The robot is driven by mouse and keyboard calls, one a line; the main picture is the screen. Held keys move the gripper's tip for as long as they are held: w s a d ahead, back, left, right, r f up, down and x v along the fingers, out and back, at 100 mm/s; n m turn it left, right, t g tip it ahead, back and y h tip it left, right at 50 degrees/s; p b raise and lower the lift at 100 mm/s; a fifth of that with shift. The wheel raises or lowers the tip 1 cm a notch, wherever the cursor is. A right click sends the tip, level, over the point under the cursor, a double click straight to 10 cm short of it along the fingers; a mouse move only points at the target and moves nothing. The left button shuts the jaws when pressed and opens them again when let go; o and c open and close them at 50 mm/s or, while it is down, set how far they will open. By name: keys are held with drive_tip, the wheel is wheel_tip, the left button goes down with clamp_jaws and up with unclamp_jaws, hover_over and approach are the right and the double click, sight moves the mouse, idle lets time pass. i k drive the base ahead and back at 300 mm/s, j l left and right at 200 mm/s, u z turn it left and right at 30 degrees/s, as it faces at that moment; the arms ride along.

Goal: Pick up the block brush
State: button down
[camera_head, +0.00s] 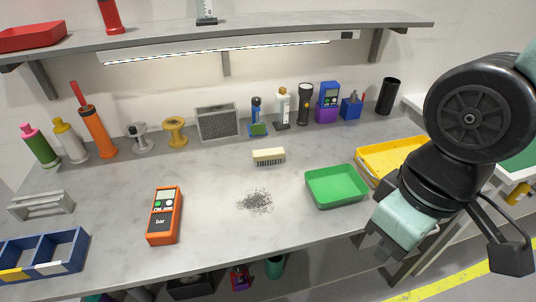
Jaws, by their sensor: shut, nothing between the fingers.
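The block brush (268,155) has a pale wooden block with dark bristles facing down. It lies on the grey workbench (110,190), near the middle and toward the back. My gripper (372,243) hangs at the right, by the bench's front edge, well apart from the brush. It is shut and empty. Its fingertips are small and partly hidden by the pale green hand housing.
A pile of dark filings (255,201) lies in front of the brush. A green tray (336,187) and a yellow tray (388,157) stand right, near my arm. An orange meter (165,215) lies left. Bottles and tools line the back under a shelf (280,27).

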sight(265, 156)
drive_tip(key=i+j, duration=0.2)
drive_tip(key=j, duration=0.15)
drive_tip(key=i+j, duration=0.2)
drive_tip(key=j, duration=0.2)
drive_tip(key=i+j+z, duration=0.1)
drive_tip(key=j, duration=0.25)
drive_tip(key=i+j, duration=0.3)
drive_tip(key=j+z, duration=0.05)
drive_tip(key=j, duration=0.05)
